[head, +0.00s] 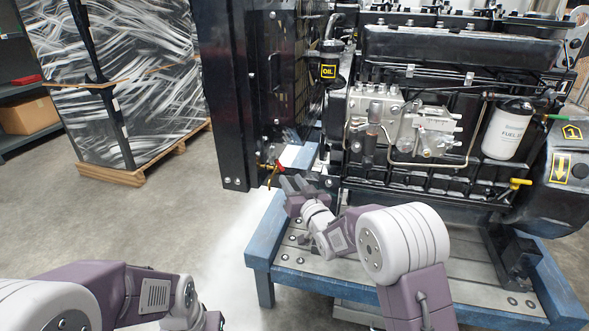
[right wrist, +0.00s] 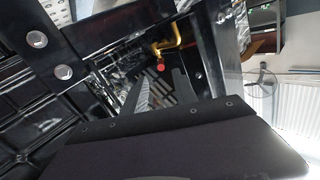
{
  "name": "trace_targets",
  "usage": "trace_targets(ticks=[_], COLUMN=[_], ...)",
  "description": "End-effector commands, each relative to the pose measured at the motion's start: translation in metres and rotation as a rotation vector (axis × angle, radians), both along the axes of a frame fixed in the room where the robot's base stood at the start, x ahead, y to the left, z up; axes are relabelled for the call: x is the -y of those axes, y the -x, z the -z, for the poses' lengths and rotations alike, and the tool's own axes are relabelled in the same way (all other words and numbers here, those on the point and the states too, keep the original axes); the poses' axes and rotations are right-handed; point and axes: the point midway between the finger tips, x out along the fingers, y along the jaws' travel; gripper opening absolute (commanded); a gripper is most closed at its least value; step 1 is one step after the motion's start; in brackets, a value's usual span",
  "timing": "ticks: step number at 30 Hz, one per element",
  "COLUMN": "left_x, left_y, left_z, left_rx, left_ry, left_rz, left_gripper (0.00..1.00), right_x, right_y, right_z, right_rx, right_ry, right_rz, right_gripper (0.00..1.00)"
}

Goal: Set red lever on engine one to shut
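The red lever (head: 276,172) sits on a small brass-coloured valve at the lower left of the engine (head: 420,100), by the black radiator frame. In the right wrist view a red tip (right wrist: 160,67) shows below a bent yellow pipe or fitting (right wrist: 165,46). My right gripper (head: 291,183) is just right of and slightly below the lever in the head view. Its two dark fingers (right wrist: 160,88) are apart with nothing between them, and the red tip appears just beyond them. My left arm is at the lower left; its gripper is not visible.
The engine stands on a blue-edged stand (head: 262,250). A yellow handle (head: 519,183) and a white fuel filter (head: 508,130) are on its right side. A wrapped pallet load (head: 130,80) stands at the left. The floor between is clear.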

Motion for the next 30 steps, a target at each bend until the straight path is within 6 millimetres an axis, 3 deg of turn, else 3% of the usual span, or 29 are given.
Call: trace_targets(ticks=[4,8,11,18,30], left_x=[0.0,0.0,0.0,0.0,0.0], left_y=[0.0,0.0,0.0,0.0,0.0], left_z=[-0.005,-0.025,-0.007,0.003,0.004], left_rx=[0.0,0.0,0.001,0.0,0.0], left_ry=[0.0,0.0,0.0,0.0,0.0], left_rz=[0.0,0.0,0.0,0.0,0.0], left_gripper=[0.36,0.36,0.36,0.36,0.36], right_x=[-0.002,-0.008,-0.015,-0.027,-0.031], right_y=[-0.003,-0.02,-0.04,-0.076,-0.085], right_z=[-0.002,-0.007,0.004,0.002,-0.001], right_rx=[-0.001,-0.002,0.003,0.001,0.0], right_ry=[-0.005,-0.005,-0.005,-0.003,-0.003], right_rz=[-0.002,-0.002,-0.001,-0.001,0.0], right_gripper=[0.34,0.34,0.34,0.34,0.34])
